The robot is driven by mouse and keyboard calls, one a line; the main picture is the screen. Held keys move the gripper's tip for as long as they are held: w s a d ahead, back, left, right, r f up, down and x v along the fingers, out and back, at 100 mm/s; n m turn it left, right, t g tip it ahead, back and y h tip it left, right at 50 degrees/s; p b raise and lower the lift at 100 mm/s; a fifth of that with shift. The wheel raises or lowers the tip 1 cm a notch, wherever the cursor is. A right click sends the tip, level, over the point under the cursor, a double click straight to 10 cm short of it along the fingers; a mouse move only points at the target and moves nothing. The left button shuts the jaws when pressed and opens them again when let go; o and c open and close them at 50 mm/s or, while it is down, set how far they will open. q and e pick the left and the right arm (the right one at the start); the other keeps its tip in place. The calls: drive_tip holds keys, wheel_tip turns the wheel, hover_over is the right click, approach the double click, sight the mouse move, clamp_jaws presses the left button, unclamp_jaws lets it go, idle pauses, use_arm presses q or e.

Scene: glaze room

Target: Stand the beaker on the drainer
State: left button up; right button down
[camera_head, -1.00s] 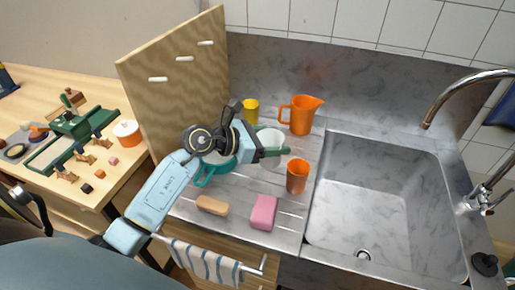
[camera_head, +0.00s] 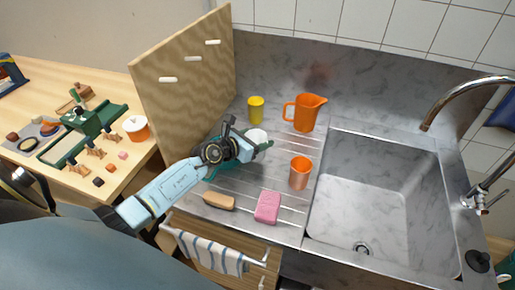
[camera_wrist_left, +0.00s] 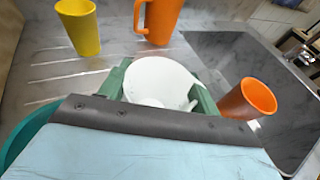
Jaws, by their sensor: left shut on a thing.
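The white beaker (camera_head: 257,135) is between the green fingers of my left gripper (camera_head: 262,147), which is shut on it. In the left wrist view the beaker (camera_wrist_left: 160,80) shows its round white top, with a finger on each side. It is over the back left part of the ribbed drainer (camera_head: 235,186), left of the sink. I cannot tell whether its base touches the drainer, as the gripper hides its lower part. My right gripper is not in view.
A yellow cup (camera_head: 256,109), an orange jug (camera_head: 306,113) and an orange cup (camera_head: 300,172) stand close around the beaker. A teal vessel (camera_wrist_left: 22,139) is partly behind my gripper. A pink sponge (camera_head: 267,207) and tan block (camera_head: 219,201) lie in front. The sink (camera_head: 370,190) is empty.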

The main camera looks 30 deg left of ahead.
use_arm(q)
drive_tip(key=shift+f+b, duration=0.7)
drive_tip(key=shift+f, duration=0.7)
drive_tip(key=shift+f, duration=0.2)
drive_tip(key=o, duration=1)
drive_tip(key=shift+c, duration=0.2)
drive_tip(key=shift+r, duration=0.2)
drive_tip(key=p+v, duration=0.2)
drive_tip(key=v, duration=1)
